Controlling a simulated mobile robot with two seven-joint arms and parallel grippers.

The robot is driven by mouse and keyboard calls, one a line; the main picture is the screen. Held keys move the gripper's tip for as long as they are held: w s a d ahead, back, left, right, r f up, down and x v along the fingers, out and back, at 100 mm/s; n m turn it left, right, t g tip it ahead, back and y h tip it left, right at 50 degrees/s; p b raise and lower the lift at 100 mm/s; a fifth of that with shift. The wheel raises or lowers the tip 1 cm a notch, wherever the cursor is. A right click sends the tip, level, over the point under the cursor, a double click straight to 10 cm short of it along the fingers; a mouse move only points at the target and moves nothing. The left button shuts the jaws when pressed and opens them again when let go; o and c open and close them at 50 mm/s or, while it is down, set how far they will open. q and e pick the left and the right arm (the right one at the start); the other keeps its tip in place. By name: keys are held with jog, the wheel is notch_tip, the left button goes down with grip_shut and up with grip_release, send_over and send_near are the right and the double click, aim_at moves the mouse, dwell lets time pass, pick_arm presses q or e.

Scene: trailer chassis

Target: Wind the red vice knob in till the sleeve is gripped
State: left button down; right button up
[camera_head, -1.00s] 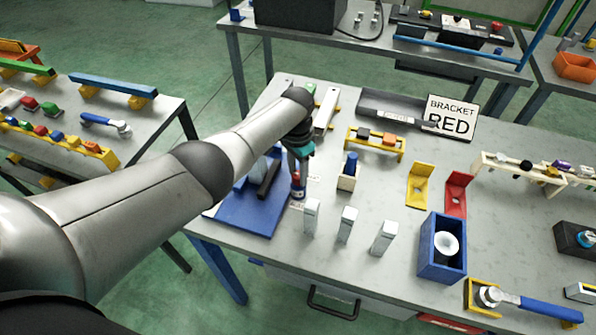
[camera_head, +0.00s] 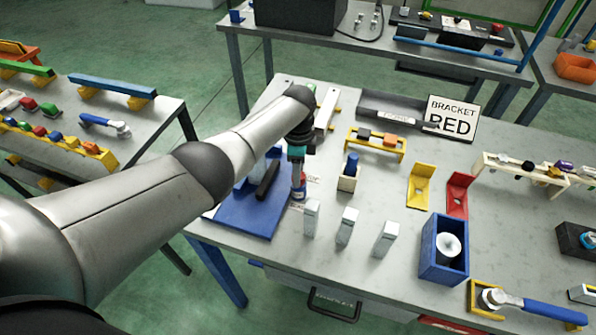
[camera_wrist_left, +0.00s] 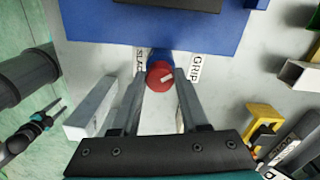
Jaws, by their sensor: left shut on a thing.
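The blue vice base (camera_head: 238,217) lies at the front left of the grey table, partly covered by my left arm. The red knob (camera_wrist_left: 160,76) is at the vice's edge, between a label reading GRIP (camera_wrist_left: 195,69) and one that seems to read SLACK (camera_wrist_left: 140,62). My left gripper (camera_wrist_left: 160,78) is shut on the knob, one finger on each side. In the head view my left gripper (camera_head: 298,180) points down at the vice's right side. I cannot make out the sleeve; the arm hides part of the vice. My right gripper is not in view.
Several pale upright blocks (camera_head: 346,226) stand close to the right of the vice. A small holder with a blue peg (camera_head: 351,164) is behind them. A blue box (camera_head: 443,250), yellow bracket (camera_head: 420,186) and red bracket (camera_head: 458,194) stand farther right.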

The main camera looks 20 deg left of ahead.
pick_arm(q)
jog(key=shift+m, duration=0.4)
jog(key=shift+c, duration=2.1)
grip_release()
jog(key=shift+r, duration=0.1)
jog(key=shift+r, duration=0.3)
notch_tip(320, 180, up, 14)
jog(key=p, duration=0.2)
jog(key=shift+w+r, duration=0.2)
jog(key=shift+r, duration=0.05)
